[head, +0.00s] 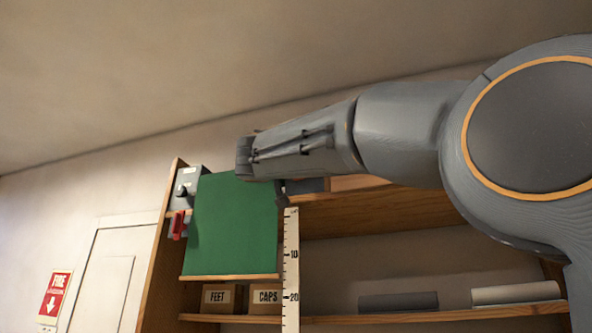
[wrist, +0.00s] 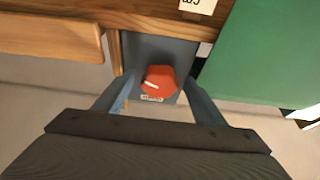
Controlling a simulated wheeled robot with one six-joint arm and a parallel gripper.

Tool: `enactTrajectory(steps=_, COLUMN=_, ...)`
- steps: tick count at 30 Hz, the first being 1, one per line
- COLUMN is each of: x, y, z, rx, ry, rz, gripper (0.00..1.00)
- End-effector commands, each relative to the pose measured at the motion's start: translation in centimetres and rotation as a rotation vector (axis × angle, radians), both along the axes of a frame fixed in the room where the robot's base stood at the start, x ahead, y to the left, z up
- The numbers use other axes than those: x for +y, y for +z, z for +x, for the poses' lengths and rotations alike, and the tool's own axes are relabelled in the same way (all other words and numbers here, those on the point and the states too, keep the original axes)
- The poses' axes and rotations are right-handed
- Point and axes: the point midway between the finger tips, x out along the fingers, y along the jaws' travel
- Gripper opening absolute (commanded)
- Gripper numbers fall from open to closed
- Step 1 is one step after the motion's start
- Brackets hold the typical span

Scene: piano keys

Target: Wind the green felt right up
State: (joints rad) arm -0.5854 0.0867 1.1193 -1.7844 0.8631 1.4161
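The green felt (head: 232,225) hangs as a flat sheet at the left end of the shelf unit, its lower edge just above the labelled boxes. It fills the right side of the wrist view (wrist: 260,55). My gripper (wrist: 161,94) is open, its two fingers apart, with a red knob (wrist: 160,80) showing between the fingertips. The knob has a white pointer line and sits on a grey housing (wrist: 155,47). I cannot tell whether the fingers touch it. In the head view my arm hides part of the upper shelf, and the fingertips are unclear.
Left of the felt are a grey switch box (head: 187,184) and a red lever (head: 179,225). A numbered scale (head: 291,265) stands along the felt's right edge. Boxes marked FEET (head: 220,297) and CAPS (head: 266,298) sit below. Dark (head: 399,301) and pale (head: 515,292) rolls lie right.

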Motion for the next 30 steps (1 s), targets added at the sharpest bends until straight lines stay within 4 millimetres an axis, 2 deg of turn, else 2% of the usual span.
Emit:
enactTrajectory(steps=1, x=0.00, y=0.01, z=-0.01, rx=0.000, ry=0.000, rz=0.000, gripper=0.55)
enactTrajectory(steps=6, x=0.01, y=0.01, z=-0.02, rx=0.000, ry=0.000, rz=0.000, gripper=0.26)
enactTrajectory(steps=7, x=0.01, y=0.01, z=-0.02, rx=0.000, ry=0.000, rz=0.000, gripper=0.24)
enactTrajectory(steps=20, x=-0.15, y=-0.08, z=-0.11, rx=0.031, ry=0.002, rz=-0.092, gripper=0.24)
enactTrajectory(steps=30, x=-0.48, y=0.13, z=-0.26, rx=0.127, ry=0.001, rz=-0.358, gripper=0.24)
